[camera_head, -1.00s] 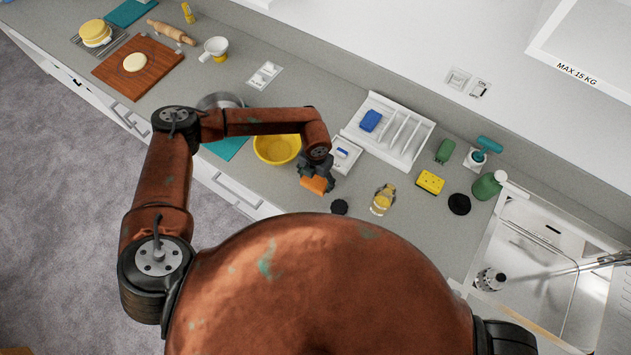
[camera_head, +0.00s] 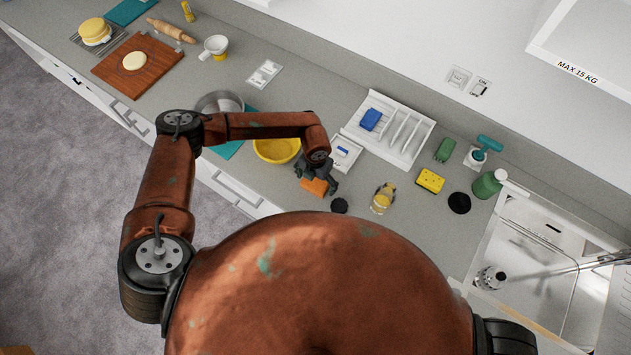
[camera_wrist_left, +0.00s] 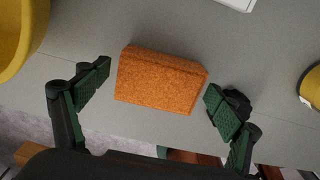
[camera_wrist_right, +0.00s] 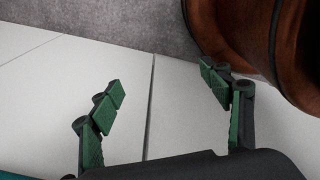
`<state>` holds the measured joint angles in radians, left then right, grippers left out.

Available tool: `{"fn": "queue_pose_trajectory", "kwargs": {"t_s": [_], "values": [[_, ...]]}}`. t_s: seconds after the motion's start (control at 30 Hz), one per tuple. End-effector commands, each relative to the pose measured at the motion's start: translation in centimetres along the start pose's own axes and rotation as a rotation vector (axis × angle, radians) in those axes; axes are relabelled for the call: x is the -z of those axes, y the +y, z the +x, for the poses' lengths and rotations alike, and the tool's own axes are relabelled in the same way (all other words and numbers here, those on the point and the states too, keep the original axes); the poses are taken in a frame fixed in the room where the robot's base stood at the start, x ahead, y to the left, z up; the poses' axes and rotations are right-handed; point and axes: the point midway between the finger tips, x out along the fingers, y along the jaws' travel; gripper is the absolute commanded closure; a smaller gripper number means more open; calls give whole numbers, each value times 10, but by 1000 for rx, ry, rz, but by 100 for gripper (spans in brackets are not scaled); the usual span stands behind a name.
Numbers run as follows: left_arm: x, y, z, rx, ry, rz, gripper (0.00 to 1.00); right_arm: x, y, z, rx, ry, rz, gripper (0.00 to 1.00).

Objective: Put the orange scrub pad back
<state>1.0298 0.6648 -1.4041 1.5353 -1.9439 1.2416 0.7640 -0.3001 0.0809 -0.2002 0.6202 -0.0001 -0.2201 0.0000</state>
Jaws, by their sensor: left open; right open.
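The orange scrub pad (camera_head: 315,187) lies on the grey counter near its front edge. My left gripper (camera_head: 317,181) is over it and open. In the left wrist view the pad (camera_wrist_left: 160,80) lies between the two spread fingers of the left gripper (camera_wrist_left: 158,95), with a gap on each side. A white slotted rack (camera_head: 411,148) stands behind it to the right, with a blue pad (camera_head: 370,119) in its left part. My right gripper (camera_wrist_right: 165,88) shows in the right wrist view, open and empty above the floor and white cabinet fronts.
A yellow bowl (camera_head: 277,151) is left of the pad. A small white tray (camera_head: 345,153) is just behind it. A black disc (camera_head: 339,206) and a yellow bottle (camera_head: 383,198) are to the right. A yellow sponge (camera_head: 430,181), green pad (camera_head: 445,150) and sink (camera_head: 540,225) are farther right.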

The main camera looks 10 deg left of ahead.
Motion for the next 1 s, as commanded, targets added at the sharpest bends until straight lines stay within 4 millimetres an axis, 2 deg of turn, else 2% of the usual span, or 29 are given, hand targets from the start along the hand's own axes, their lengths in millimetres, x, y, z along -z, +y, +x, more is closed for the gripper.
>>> {"fn": "queue_pose_trajectory", "kwargs": {"t_s": [0.3, 0.6, 0.7, 0.83, 1.0], "values": [[0, 0, -4, 0, 0, 0, 15, 1, 0, -8, 0, 0, 0, 29], [0, 1, -50, -1, -4, 1, 15, -2, -1, 19, 0, -1, 0, 29], [0, 0, -66, -1, -1, 1, 15, -3, -1, 20, 0, -1, 0, 29], [1, 1, -77, 0, -1, 0, 15, -3, -1, 21, 0, -1, 0, 29], [1, 0, -80, 0, 0, -1, 15, -3, -1, 21, 0, -1, 0, 29]]}}
